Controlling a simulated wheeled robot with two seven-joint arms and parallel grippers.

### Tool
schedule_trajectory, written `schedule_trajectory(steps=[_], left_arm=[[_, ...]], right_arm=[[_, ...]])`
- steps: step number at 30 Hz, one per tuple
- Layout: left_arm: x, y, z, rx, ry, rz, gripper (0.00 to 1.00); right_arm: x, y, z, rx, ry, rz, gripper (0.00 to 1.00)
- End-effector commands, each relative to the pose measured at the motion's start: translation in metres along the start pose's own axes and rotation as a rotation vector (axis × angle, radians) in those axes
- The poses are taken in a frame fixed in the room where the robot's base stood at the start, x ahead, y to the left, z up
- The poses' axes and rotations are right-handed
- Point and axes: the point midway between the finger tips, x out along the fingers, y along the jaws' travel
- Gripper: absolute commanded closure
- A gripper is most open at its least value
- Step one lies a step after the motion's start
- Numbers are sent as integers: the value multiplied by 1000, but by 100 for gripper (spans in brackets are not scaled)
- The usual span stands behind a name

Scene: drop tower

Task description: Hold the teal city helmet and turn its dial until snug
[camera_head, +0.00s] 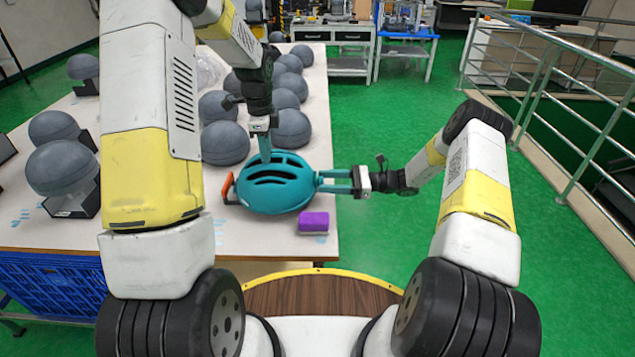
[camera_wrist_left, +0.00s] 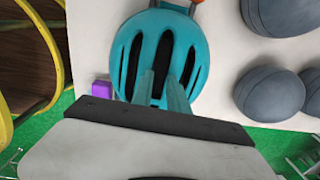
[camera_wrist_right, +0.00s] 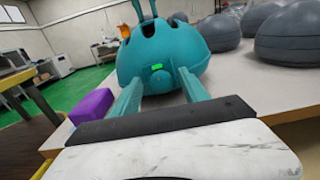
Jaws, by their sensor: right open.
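The teal helmet (camera_head: 274,186) rests near the table's right edge, its slotted top facing up. My left gripper (camera_head: 265,158) reaches down onto it from above. In the left wrist view its fingers (camera_wrist_left: 164,85) are close together at the top vents, shut on the helmet shell (camera_wrist_left: 125,50). My right gripper (camera_head: 338,181) is open at the helmet's right end. In the right wrist view its fingers (camera_wrist_right: 158,85) stand apart, either side of the back of the helmet (camera_wrist_right: 185,50). A small bright green mark (camera_wrist_right: 156,66) shows there; the dial's outline is hard to make out.
A purple block (camera_head: 313,222) lies on the table (camera_head: 250,242) in front of the helmet. An orange part (camera_head: 227,186) stands at the helmet's left side. Several grey domes (camera_head: 225,143) crowd the table behind and left. Green floor (camera_head: 400,280) is open to the right, before a railing (camera_head: 565,130).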

Motion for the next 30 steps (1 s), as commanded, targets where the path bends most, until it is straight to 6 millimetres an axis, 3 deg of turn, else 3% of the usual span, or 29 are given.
schedule_trajectory(steps=[1,5,22,30], left_arm=[[7,6,0,1,-1,18,80],[2,5,0,1,-1,17,80],[-47,-1,0,1,0,6,80],[-57,-2,0,1,0,7,80]], right_arm=[[0,0,0,0,0,0,48],[0,0,0,0,1,0,48],[0,0,0,0,1,-1,48],[0,0,0,0,1,-1,48]])
